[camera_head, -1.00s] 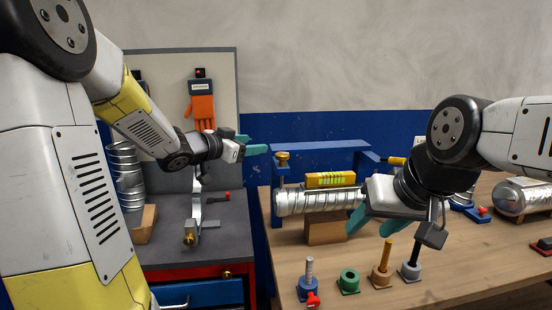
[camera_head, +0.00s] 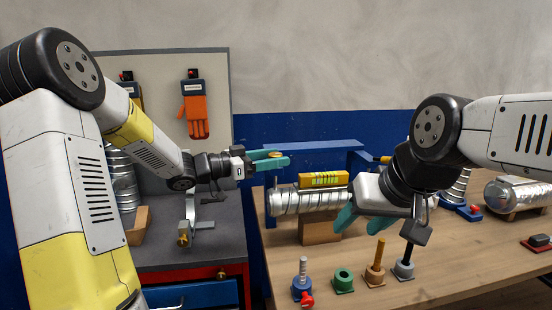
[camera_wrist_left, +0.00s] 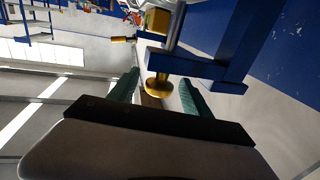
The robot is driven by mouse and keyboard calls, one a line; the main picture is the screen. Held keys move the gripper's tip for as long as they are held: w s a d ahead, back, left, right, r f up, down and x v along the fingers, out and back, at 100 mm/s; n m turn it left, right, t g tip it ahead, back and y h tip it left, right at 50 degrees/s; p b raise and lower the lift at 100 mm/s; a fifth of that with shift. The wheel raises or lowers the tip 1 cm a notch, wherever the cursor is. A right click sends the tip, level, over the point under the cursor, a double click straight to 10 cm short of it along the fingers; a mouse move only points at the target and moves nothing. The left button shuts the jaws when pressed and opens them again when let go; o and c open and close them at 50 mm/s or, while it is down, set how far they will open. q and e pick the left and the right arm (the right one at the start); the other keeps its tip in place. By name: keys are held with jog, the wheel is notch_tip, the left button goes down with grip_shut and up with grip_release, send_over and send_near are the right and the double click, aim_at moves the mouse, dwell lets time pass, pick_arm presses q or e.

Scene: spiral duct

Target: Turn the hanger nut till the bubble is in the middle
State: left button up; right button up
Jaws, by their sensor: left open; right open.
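The brass hanger nut (camera_head: 275,155) is at the left end of the blue hanger frame (camera_head: 325,145). My left gripper (camera_head: 270,162) is open at the nut. In the left wrist view the nut (camera_wrist_left: 158,86) sits between the two spread teal fingers, and I cannot tell whether either touches it. The silver spiral duct (camera_head: 300,202) lies below the frame, with a yellow level (camera_head: 323,179) on top. Its green vial shows, but the bubble is too small to make out. My right gripper (camera_head: 362,222) is open by the duct's right end, which it partly hides.
A wooden block (camera_head: 319,230) stands under the duct. An orange glove (camera_head: 194,112) hangs on the board behind my left arm.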

pick_arm(q)
jog(key=shift+w+d, duration=0.1)
jog(key=shift+d, duration=0.15)
jog(key=shift+c, duration=0.3)
grip_shut()
jog(key=shift+n+t+y, duration=0.3)
jog(key=shift+n+t, duration=0.1)
jog(key=shift+t, duration=0.1)
